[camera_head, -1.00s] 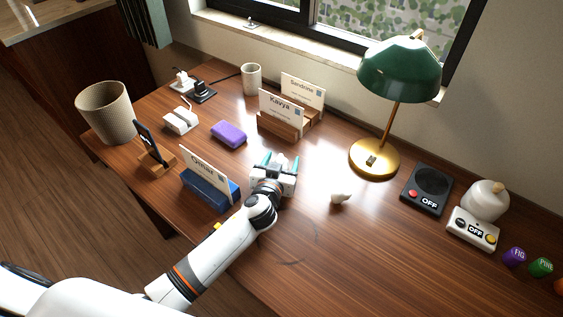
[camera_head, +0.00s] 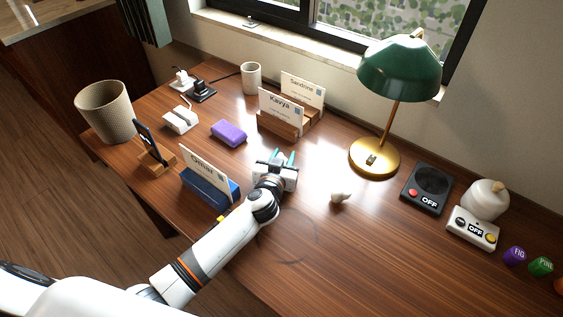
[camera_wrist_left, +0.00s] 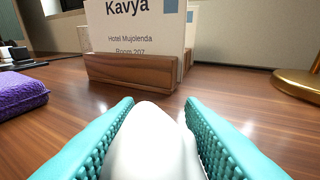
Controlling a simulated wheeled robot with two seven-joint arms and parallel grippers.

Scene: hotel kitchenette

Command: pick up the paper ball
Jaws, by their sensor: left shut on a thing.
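My left gripper (camera_head: 284,157) is low over the middle of the desk, in front of the Kavya card holder. In the left wrist view its teal, studded fingers (camera_wrist_left: 152,135) are shut on a white, rounded lump, which I take to be the paper ball (camera_wrist_left: 153,145). The ball fills the gap between the fingers, and its lower part is cut off by the picture edge. In the head view the held ball is too small to make out. My right gripper is not in view.
The Kavya card holder (camera_head: 278,127) stands just beyond the gripper, the blue Omar holder (camera_head: 207,190) to its left. A purple block (camera_head: 229,133), a green lamp (camera_head: 375,158) and a black OFF device (camera_head: 427,190) stand around.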

